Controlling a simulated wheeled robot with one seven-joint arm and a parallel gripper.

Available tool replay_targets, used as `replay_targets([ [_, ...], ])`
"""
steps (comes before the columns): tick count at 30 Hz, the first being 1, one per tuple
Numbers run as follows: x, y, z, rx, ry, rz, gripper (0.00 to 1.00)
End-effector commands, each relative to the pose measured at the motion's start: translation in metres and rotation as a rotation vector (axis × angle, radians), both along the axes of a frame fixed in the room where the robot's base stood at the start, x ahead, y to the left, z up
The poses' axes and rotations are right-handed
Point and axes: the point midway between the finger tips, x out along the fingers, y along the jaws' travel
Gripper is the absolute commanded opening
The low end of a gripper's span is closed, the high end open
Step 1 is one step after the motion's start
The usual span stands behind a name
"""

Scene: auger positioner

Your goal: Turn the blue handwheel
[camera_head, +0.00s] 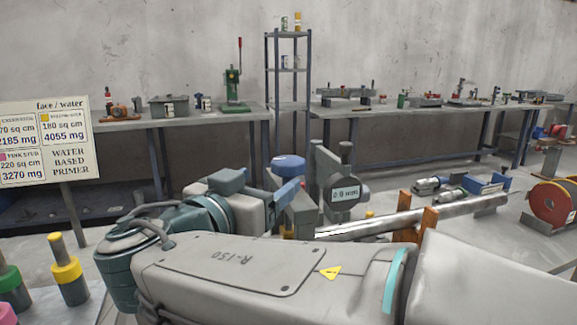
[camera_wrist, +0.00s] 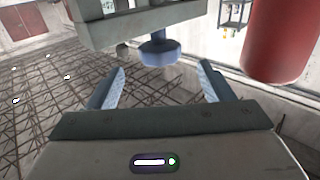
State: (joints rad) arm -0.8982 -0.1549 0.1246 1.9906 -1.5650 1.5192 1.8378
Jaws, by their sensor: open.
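The blue handwheel (camera_wrist: 160,50) shows in the wrist view as a faceted knob by a grey metal block, just beyond my fingertips and roughly centred between them. In the head view a blue round top (camera_head: 288,161), apparently the same handwheel, shows behind my gripper and arm, its lower part hidden. My gripper (camera_wrist: 162,68) is open, with its two blue fingers spread and nothing between them. The handwheel looks apart from both fingers. A gauge with a digital display (camera_head: 345,193) stands right of my gripper; its reading is too small to be sure of.
A long metal rod or tube (camera_head: 400,222) runs right from the gauge past orange uprights (camera_head: 429,222). A red reel (camera_head: 553,203) stands at the right. A sign (camera_head: 45,140) and coloured studs (camera_head: 66,272) are at the left. A red cylinder (camera_wrist: 282,40) hangs near in the wrist view.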

Motion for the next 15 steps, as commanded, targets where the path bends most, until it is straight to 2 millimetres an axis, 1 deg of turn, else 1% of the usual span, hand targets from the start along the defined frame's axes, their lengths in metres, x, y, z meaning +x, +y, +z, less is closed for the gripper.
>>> replay_targets([
  [1, 0.01, -0.006, 0.0, 0.0, 0.0, -0.003, 0.74],
  [3, 0.024, -0.014, 0.0, 0.0, 0.001, -0.004, 0.74],
  [9, 0.056, -0.032, 0.0, -0.001, 0.0, -0.005, 0.74],
  [12, 0.067, -0.038, 0.0, -0.001, 0.0, -0.005, 0.74],
  [15, 0.073, -0.041, 0.0, -0.001, 0.0, -0.006, 0.74],
])
